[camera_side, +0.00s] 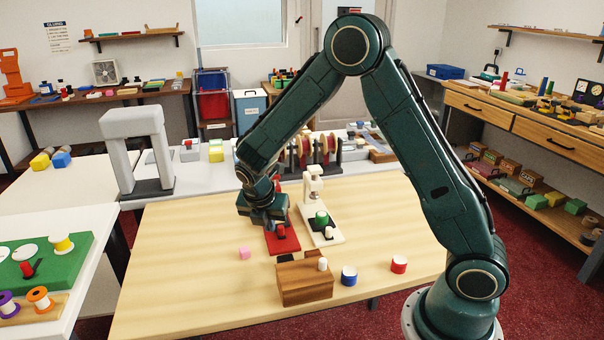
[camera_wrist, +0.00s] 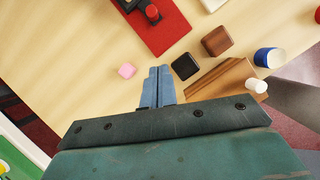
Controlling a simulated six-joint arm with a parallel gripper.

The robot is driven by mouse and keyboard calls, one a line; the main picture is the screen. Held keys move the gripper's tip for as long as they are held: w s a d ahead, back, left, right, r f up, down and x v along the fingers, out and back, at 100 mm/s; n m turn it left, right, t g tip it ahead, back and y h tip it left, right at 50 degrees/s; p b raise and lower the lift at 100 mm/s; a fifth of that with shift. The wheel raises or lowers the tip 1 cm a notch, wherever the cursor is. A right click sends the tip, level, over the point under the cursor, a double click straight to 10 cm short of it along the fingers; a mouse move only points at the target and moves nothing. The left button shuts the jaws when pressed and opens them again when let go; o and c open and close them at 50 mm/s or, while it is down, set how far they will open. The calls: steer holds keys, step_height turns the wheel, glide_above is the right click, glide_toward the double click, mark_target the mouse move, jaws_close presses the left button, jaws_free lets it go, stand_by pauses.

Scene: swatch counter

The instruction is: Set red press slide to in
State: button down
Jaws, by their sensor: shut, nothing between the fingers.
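The red press (camera_side: 287,245) has a flat red base on the wooden table, with a small red knob (camera_side: 281,231) standing from a dark slot. Its back part is mostly hidden behind my gripper in the side view. The wrist view shows the base (camera_wrist: 168,36) at the top, with the red knob (camera_wrist: 152,13) near its top edge. My gripper (camera_wrist: 159,70) is shut and empty, its fingers pointing toward the press and apart from the knob in the picture. In the side view my gripper (camera_side: 266,224) is over the press's left side. I cannot tell the slide's position.
A white press (camera_side: 332,238) with a green knob stands right beside the red one. A wooden block (camera_side: 305,285) with a white peg, a black cube (camera_wrist: 185,66), a brown cube (camera_wrist: 217,41), a pink piece (camera_side: 245,253) and blue (camera_side: 349,277) and red (camera_side: 399,265) cylinders lie nearer. The table's left is clear.

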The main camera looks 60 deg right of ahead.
glide_toward(275, 234)
steer(key=s+a+f, duration=0.3)
steer(key=shift+s+a+f, duration=0.15)
steer(key=shift+a+f, duration=0.05)
steer(key=shift+f, duration=0.15)
steer(key=d, duration=0.1)
steer(key=w+d, duration=0.1)
steer(key=shift+d, duration=0.4)
steer(key=shift+w+d, duration=0.15)
steer(key=shift+d, duration=0.35)
steer(key=shift+w+d, duration=0.1)
steer(key=shift+w+d, duration=1.5)
steer(key=shift+d, duration=0.1)
steer(key=shift+r, duration=0.1)
